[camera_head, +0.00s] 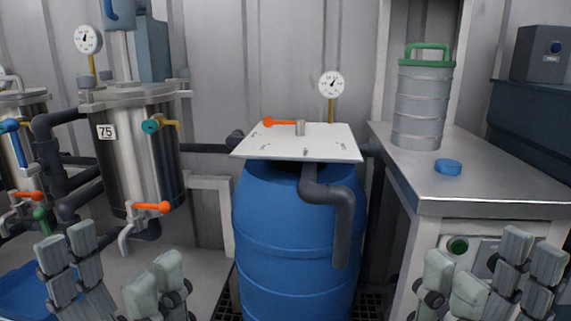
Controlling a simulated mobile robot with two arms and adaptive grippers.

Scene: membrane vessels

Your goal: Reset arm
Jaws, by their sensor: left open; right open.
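My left gripper (110,264) is at the lower left, with its grey fingers spread and nothing between them. It is in front of and below the steel vessel marked 75 (140,165). My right gripper (491,262) is at the lower right, also with its fingers spread and empty. It is in front of the metal cabinet (460,207). The two grippers are far apart, on either side of the blue barrel (295,235). Neither visibly holds anything. The rest of both arms is out of view or cut off by the lower edge.
A white lid plate (290,150) with an orange-handled valve (280,122) sits on the barrel. A dark pipe (335,200) bends down its front. A grey canister (422,105) and blue cap (448,166) stand on the cabinet. Pipes and valves crowd the left.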

